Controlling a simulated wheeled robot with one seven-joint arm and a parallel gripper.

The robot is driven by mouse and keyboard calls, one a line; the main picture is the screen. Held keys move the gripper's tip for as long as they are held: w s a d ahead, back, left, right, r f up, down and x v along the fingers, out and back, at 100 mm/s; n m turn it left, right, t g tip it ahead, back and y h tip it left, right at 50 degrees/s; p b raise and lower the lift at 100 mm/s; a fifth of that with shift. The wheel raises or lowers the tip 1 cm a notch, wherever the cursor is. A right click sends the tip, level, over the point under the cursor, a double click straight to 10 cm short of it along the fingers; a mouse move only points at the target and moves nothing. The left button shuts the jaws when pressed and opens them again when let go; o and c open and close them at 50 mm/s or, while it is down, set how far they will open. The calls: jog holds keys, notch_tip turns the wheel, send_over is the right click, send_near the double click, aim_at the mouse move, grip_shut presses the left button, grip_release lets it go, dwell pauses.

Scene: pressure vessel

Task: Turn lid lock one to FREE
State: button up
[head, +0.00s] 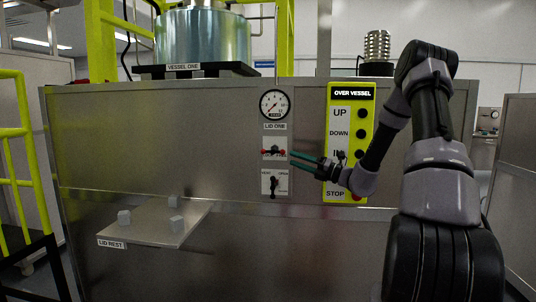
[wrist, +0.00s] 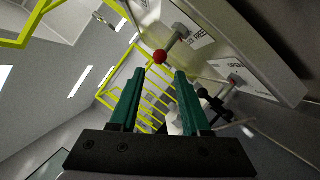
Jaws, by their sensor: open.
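Lid lock one (head: 273,152) is a small handle with red ends on a white plate below the LID ONE label. The handle lies about level in the head view. In the wrist view its red knob (wrist: 160,57) shows just beyond the fingertips, near the gap between them, with a grey post beside it. My gripper (head: 291,158) has teal fingers, apart and empty, just right of the handle. In the wrist view my gripper (wrist: 160,73) is open, and I cannot tell whether it touches the knob. The plate's lettering is only partly readable.
A black lever (head: 272,185) sits on a plate just below; it also shows in the wrist view (wrist: 215,103). A gauge (head: 274,105) is above. The yellow OVER VESSEL button panel (head: 347,93) is to the right, partly behind my arm. The lid rest (head: 150,222) juts out lower left.

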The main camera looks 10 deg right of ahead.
aim_at(273, 150)
jog(key=x, duration=0.9)
jog(key=shift+w+a+r, duration=0.15)
jog(key=shift+a, duration=0.2)
grip_shut()
jog(key=shift+r, duration=0.1)
